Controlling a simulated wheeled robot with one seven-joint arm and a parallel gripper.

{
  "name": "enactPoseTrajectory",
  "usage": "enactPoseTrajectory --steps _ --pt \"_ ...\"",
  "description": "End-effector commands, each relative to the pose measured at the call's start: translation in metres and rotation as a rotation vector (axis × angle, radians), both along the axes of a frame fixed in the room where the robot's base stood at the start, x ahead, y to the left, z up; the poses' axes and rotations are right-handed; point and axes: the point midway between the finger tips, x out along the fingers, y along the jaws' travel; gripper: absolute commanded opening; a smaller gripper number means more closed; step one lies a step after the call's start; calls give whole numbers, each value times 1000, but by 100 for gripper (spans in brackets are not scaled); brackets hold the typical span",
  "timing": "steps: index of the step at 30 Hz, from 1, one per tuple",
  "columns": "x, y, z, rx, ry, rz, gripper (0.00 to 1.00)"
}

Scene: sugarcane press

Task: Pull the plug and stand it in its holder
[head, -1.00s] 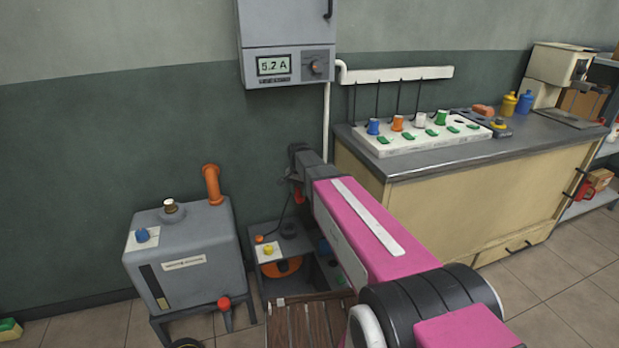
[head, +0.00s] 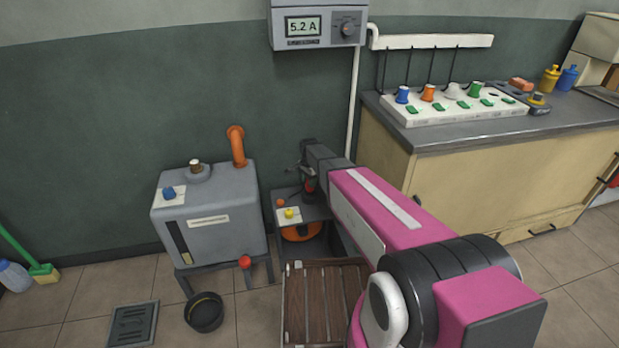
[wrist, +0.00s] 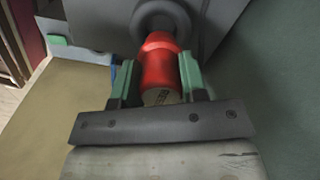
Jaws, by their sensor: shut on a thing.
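My gripper (wrist: 158,88) is shut on a red plug (wrist: 160,62), with one green finger on each side of it. The plug's far end meets or overlaps a dark round collar (wrist: 153,18) on a grey surface; I cannot tell whether it is seated in it. In the head view my gripper (head: 308,180) is above the small grey machine (head: 318,212) beside the wall, and a little red shows there. A white socket strip (head: 440,113) on the counter holds blue, orange, white and green plugs, with a dark open socket at its right end.
A grey tank (head: 205,235) with an orange pipe (head: 236,145) stands left of the small machine. A slatted wooden crate (head: 285,305) is in front. The counter (head: 430,145) is at right. A black bowl (head: 204,312) and a drain (head: 133,324) are on the floor.

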Motion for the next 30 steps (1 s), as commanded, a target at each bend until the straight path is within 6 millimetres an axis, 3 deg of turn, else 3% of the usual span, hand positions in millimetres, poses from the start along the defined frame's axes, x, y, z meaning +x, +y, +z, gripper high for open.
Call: enactPoseTrajectory --steps 12,30 --pt "0 0 -33 0 0 1 14" --pt "0 0 -34 1 -1 1 14"
